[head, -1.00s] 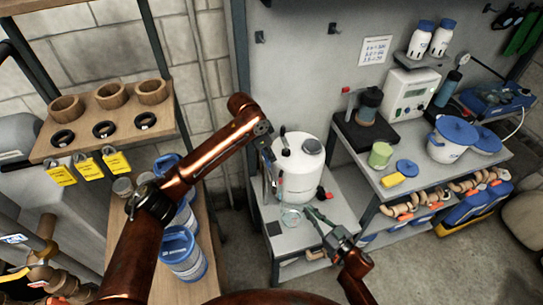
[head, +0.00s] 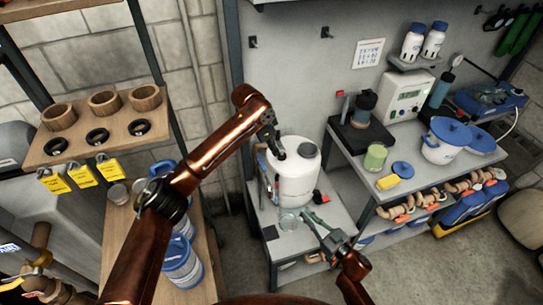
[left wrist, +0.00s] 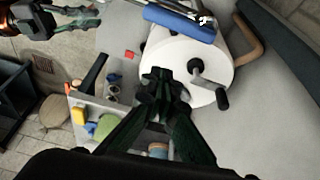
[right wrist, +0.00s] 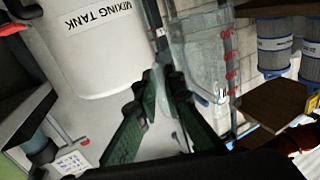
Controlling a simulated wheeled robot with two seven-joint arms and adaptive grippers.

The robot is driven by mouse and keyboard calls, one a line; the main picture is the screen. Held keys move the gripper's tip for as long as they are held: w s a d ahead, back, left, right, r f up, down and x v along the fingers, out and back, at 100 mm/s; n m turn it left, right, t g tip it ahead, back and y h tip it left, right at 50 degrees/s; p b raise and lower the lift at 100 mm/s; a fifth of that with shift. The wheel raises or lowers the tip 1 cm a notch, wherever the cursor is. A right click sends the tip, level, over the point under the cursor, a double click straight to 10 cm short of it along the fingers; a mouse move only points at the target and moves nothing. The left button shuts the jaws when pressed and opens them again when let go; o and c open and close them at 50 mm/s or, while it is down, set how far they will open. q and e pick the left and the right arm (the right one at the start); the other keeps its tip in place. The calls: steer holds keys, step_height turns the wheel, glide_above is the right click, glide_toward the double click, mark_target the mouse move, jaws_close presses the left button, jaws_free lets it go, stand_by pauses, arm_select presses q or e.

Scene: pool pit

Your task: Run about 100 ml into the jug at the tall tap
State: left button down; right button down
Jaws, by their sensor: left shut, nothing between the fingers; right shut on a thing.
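The white mixing tank (head: 298,180) stands on a grey bench. Its label shows in the right wrist view (right wrist: 95,45). The clear jug (head: 289,221) is at the tank's front; its red scale marks show in the right wrist view (right wrist: 208,55). My right gripper (head: 312,220) is shut on the jug, at its side nearest the gripper. I cannot tell whether the jug holds water. My left gripper (head: 279,153) is shut and empty at the tank's top left edge. In the left wrist view its fingers (left wrist: 165,85) are beside a black crank handle (left wrist: 221,97). I cannot make out the tall tap's spout.
A red-and-black knob (head: 318,197) is at the tank's lower right. The grey side table (head: 410,190) holds a green cup (head: 375,157), a yellow block and a white pot (head: 440,150). A wooden shelf (head: 75,150) with yellow-tagged padlocks is at left.

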arm_select(q)
steer(key=w+v, duration=0.1)
steer(key=v, duration=0.6)
steer(key=shift+s+a, duration=0.25)
steer(key=shift+s, duration=0.2)
steer(key=shift+r, duration=0.1)
